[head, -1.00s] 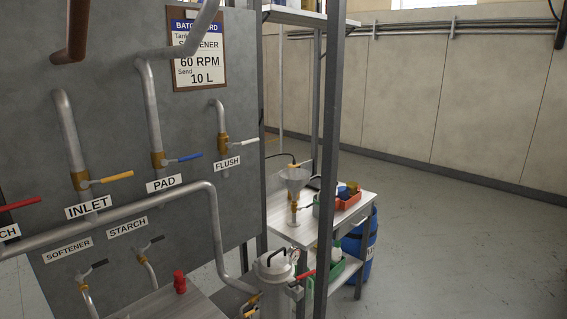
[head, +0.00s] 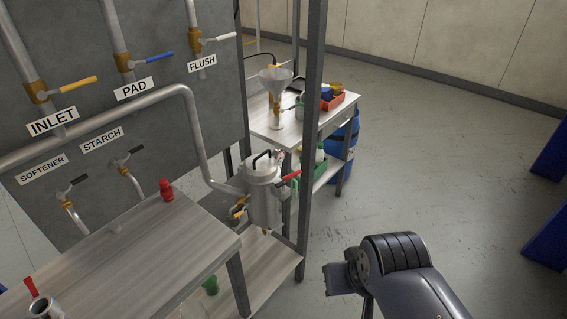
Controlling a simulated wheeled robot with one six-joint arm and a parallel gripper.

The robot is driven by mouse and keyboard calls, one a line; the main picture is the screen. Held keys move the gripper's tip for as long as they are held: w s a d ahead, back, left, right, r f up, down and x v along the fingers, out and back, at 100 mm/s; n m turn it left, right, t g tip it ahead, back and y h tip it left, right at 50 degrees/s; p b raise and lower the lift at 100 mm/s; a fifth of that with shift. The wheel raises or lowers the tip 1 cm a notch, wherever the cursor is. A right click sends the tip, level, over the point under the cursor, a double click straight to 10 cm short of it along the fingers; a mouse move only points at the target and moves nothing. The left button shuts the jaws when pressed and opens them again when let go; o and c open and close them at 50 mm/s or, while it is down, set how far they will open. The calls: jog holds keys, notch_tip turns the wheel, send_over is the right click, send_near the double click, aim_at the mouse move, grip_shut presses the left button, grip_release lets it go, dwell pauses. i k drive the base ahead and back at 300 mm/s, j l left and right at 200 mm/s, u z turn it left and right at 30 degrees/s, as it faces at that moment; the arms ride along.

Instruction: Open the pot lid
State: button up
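The pot (head: 264,206) is a grey metal cylinder beside the frame post, in the middle of the head view. Its lid (head: 259,170) lies on top, with a dark arched handle (head: 262,157), and looks closed. A red lever (head: 287,178) sits at the pot's right side and a yellow-handled valve (head: 240,208) at its lower left. My arm shows at the lower right, apart from the pot, with the floor and a post between them. The end of the arm (head: 340,279) is dark; no fingers can be made out clearly.
A grey post (head: 311,130) stands just right of the pot. A wooden-topped bench (head: 150,255) with a red fitting (head: 166,189) is at the lower left. Open floor (head: 440,170) lies to the right.

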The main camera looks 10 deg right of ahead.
aim_at(260, 169)
jog(key=i+l, duration=0.15)
jog(key=i, duration=0.4)
jog(key=i+l+z, duration=0.15)
jog(key=i, duration=0.45)
